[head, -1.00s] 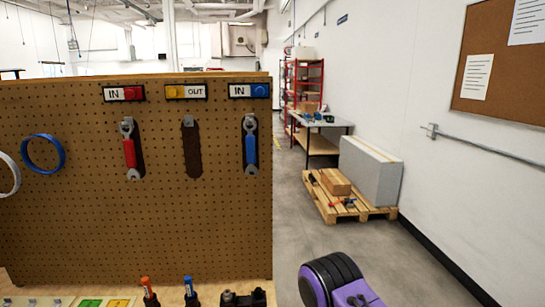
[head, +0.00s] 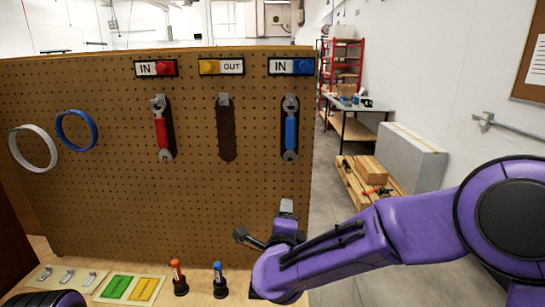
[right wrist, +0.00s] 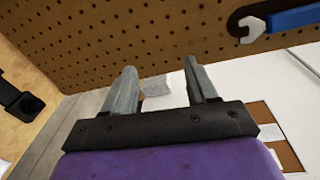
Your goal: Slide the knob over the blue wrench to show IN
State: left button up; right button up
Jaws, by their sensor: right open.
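The blue wrench (head: 291,130) hangs upright on the pegboard (head: 110,180), over a dark outline. Above it is a label plate (head: 277,67) with a blue knob (head: 303,66) at its right end; IN shows to the knob's left. My right gripper (head: 265,222) is open and empty, below the blue wrench in the head view and apart from it. In the right wrist view, its two fingers (right wrist: 160,88) are spread with nothing between them, and the wrench (right wrist: 275,22) shows at the upper right. My left gripper is out of view.
A red wrench (head: 161,130) hangs under a red-knob plate showing IN. The middle plate (head: 221,66) shows OUT above an empty wrench outline. Two rings (head: 76,130) hang at the left. Markers (head: 178,277) stand on the bench below. The floor beyond the board's right edge leads to a pallet.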

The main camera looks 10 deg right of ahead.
aim_at(288, 134)
jog(key=s+a+r+m+h, duration=0.1)
jog(key=a+r+m+h, duration=0.1)
jog(key=r+m, duration=0.75)
jog(key=s+a+r+m+h, duration=0.1)
jog(key=r+m+h, duration=0.1)
jog(key=r+m, duration=0.75)
jog(key=shift+m+g, duration=0.3)
jog(key=p+x, duration=0.2)
jog(key=x, duration=0.3)
jog(key=p+x, duration=0.2)
jog(key=x, duration=0.3)
jog(key=shift+a+f+p, duration=0.1)
jog(key=shift+f+p, duration=0.1)
jog(key=shift+p, duration=0.1)
jog(key=shift+w+f, duration=0.1)
jog(key=shift+w, duration=0.3)
grip_shut()
grip_release()
